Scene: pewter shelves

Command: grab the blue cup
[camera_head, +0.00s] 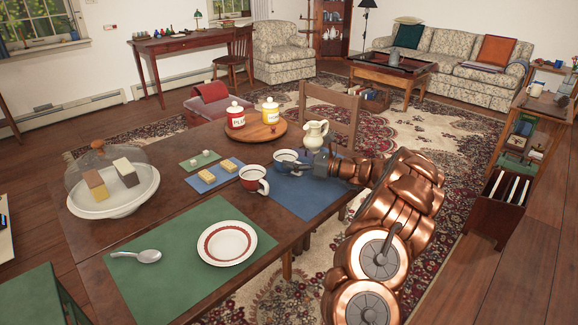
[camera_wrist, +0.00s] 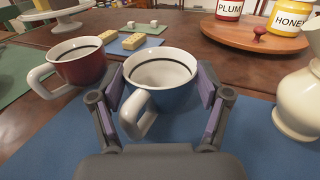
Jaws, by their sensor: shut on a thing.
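In the wrist view the blue cup (camera_wrist: 172,97), with a white inside and white handle, stands upright between the two fingers of my gripper (camera_wrist: 162,92). The fingers are shut on its sides, and its handle points toward my palm. I cannot tell whether the cup touches the mat.
A red cup (camera_wrist: 80,62) stands close to the left finger. A cream pitcher (camera_head: 315,134) is near on the right. A wooden turntable (camera_head: 255,133) with two jars is behind. The blue mat (camera_head: 305,195) has free room in front.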

